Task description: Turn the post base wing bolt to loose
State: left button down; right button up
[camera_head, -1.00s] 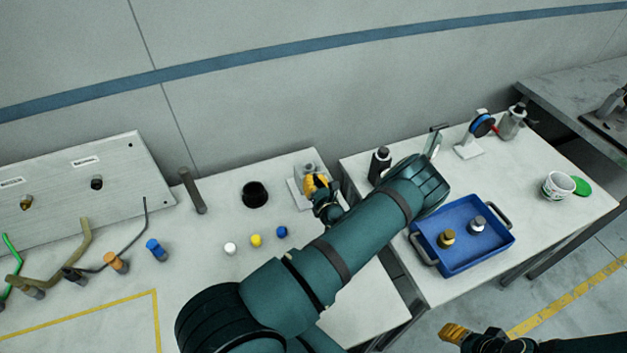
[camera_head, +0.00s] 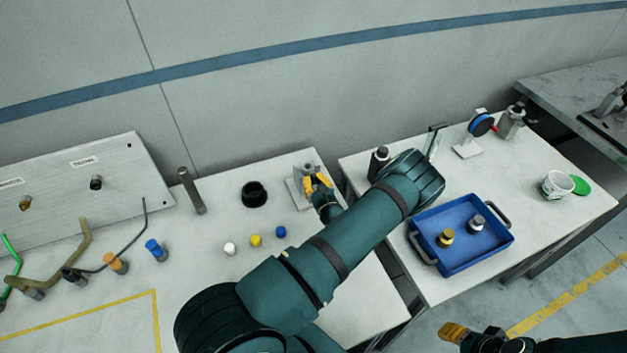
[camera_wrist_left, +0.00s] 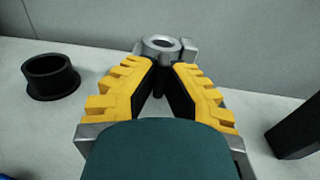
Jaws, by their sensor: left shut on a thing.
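The post base (camera_head: 305,170) is a grey ring-shaped socket on a plate at the back right corner of the left table. It also shows in the left wrist view (camera_wrist_left: 160,46), straight ahead of the fingers. My left gripper (camera_head: 317,182) has its yellow fingers at the front of the socket. In the left wrist view its fingertips (camera_wrist_left: 163,66) close in just in front of the ring, shut on the wing bolt, which is mostly hidden between them. My right gripper (camera_head: 455,333) is at the bottom right, away from both tables; its finger gap is unclear.
A black ring (camera_head: 254,194) stands left of the post base, with white, yellow and blue caps (camera_head: 281,232) in front. A grey post (camera_head: 191,190) stands farther left. A black bottle (camera_head: 379,163) and a blue tray (camera_head: 462,268) are on the right table.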

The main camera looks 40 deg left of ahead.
pick_arm(q)
jog(key=shift+w+a+r, duration=0.1)
jog(key=shift+r, duration=0.05)
jog(key=c, duration=1.1)
grip_release()
jog(key=shift+o, duration=0.2)
jog(key=v, duration=1.2)
